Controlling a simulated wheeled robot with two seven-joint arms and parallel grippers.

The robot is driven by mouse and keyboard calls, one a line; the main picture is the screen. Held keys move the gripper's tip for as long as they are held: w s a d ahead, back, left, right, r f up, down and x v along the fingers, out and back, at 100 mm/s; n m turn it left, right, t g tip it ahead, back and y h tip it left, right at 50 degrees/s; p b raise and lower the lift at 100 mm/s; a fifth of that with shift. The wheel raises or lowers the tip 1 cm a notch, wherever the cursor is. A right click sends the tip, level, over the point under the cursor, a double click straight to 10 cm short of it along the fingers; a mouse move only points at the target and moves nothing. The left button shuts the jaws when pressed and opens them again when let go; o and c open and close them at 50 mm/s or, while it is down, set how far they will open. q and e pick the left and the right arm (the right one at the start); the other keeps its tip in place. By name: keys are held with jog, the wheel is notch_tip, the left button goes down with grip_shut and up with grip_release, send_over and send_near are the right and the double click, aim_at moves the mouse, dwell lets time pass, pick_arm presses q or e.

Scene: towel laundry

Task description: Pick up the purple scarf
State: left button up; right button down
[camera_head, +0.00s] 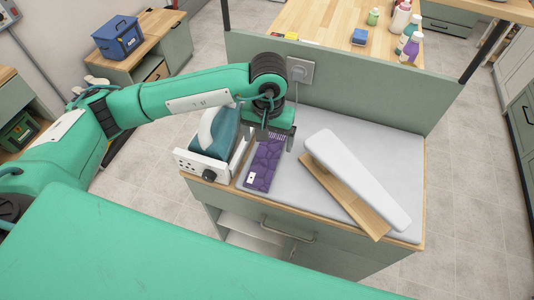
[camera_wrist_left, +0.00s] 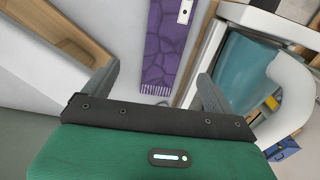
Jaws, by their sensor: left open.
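The purple scarf (camera_head: 262,168) lies flat as a narrow folded strip on the grey top of the cabinet, with a cracked pattern, a fringe at its far end and a small white tag at its near end. My left gripper (camera_head: 278,142) is over the fringed end, open and empty, and partly covers that end in the head view. In the left wrist view the scarf (camera_wrist_left: 174,45) shows beyond and between the open fingers of the left gripper (camera_wrist_left: 157,75), with the fringe toward the gripper. My right gripper is not in view.
A teal iron (camera_head: 220,130) on a white station (camera_head: 190,162) stands close left of the scarf. A white padded sleeve board (camera_head: 355,175) on a wooden base lies to the right. A green panel (camera_head: 365,107) with a socket rises behind. Grey surface is clear at the back right.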

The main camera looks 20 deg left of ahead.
aim_at(265, 161)
pick_arm(q)
notch_tip(265, 161, down, 3)
jog(key=shift+r+p, duration=0.1)
jog(key=shift+p, duration=0.2)
jog(key=shift+a+f+p, duration=0.2)
jog(key=shift+f+p, duration=0.55)
jog(key=shift+f, duration=0.35)
jog(key=f, duration=0.1)
jog(key=f+p, duration=0.1)
jog(key=f, duration=0.1)
jog(key=shift+a+f+p, duration=0.1)
jog(key=shift+a+p, duration=0.15)
jog(key=shift+p, duration=0.1)
jog(key=shift+d+f, duration=0.1)
jog(key=shift+f, duration=0.4)
jog(key=c, duration=1)
jog(key=shift+c, duration=0.4)
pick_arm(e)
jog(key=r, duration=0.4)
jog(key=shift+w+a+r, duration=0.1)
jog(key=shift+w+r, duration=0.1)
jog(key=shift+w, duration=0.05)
pick_arm(q)
jog(key=shift+r, duration=0.1)
